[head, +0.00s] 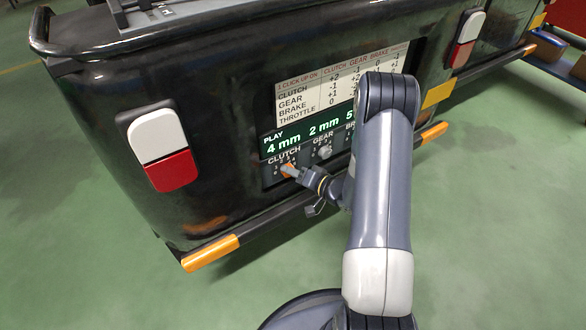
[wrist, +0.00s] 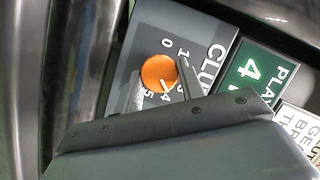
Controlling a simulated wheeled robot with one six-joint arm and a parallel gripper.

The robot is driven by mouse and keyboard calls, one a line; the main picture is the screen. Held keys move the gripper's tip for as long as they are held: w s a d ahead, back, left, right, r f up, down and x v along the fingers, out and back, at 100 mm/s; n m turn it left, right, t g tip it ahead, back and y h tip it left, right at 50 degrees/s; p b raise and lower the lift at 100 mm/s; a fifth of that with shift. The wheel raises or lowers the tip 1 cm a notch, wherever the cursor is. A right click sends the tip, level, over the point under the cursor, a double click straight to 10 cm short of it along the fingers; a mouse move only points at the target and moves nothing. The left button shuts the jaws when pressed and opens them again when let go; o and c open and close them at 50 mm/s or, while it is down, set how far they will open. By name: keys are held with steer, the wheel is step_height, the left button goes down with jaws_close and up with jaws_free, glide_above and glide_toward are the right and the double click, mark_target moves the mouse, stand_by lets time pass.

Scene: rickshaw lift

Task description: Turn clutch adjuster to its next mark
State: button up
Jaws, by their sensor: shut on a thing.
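The clutch adjuster is an orange round knob (head: 287,169) under the CLUTCH label on the panel at the back of the black vehicle. In the wrist view the knob (wrist: 158,72) shows a white pointer line towards the 4. The marks 0, 1, 4 and 5 are legible around it; some others are partly hidden by a finger. My gripper (head: 291,172) reaches in from the right in the head view. In the wrist view its two fingers stand on either side of the knob, shut on it.
The green display (head: 283,146) reads PLAY 4 mm, 2 mm and a partly hidden 5. A grey GEAR knob (head: 325,151) sits right of the clutch knob. A white table (head: 300,98) is above. My arm hides the panel's right part. An orange-ended bumper (head: 211,253) runs below.

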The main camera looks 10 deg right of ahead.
steer(key=shift+d+f+m+y+p, duration=0.15)
steer(key=shift+m+y+p, duration=0.15)
steer(key=shift+m+y, duration=0.7)
steer(key=shift+m+t+h, duration=0.3)
steer(key=shift+m, duration=0.1)
steer(key=o, duration=1)
steer(key=p+v, duration=0.2)
steer(key=v, duration=0.8)
steer(key=shift+s+d, duration=0.25)
